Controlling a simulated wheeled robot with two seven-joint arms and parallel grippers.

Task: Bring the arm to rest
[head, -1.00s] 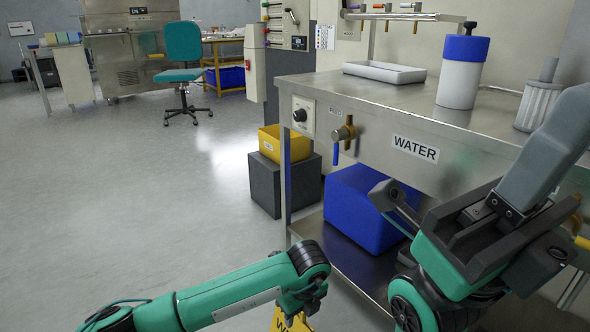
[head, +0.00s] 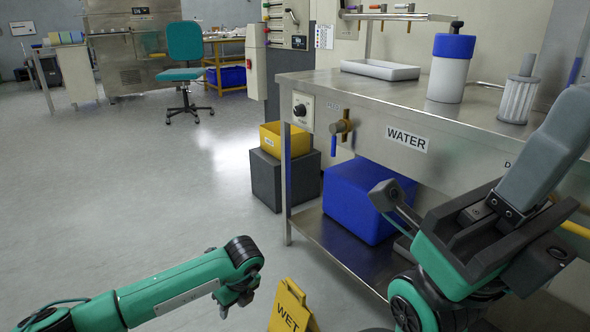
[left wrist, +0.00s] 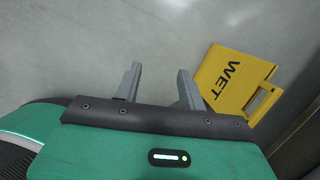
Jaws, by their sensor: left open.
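My left gripper (head: 238,297) hangs low at the end of the green left arm in the head view, over the floor and left of the yellow WET sign (head: 292,308). In the left wrist view its two grey fingers (left wrist: 158,88) stand apart with nothing between them. The sign (left wrist: 232,82) lies beyond the right finger there. My right arm (head: 460,240) fills the lower right of the head view, in front of the steel bench. I cannot tell how its gripper stands.
The steel bench (head: 455,112) carries a white tray (head: 380,69), a blue-topped container (head: 449,70) and a ribbed cylinder (head: 518,95). A blue bin (head: 362,200) sits on its lower shelf. A yellow bin (head: 283,142) rests on a dark box (head: 270,180). The floor at left is clear.

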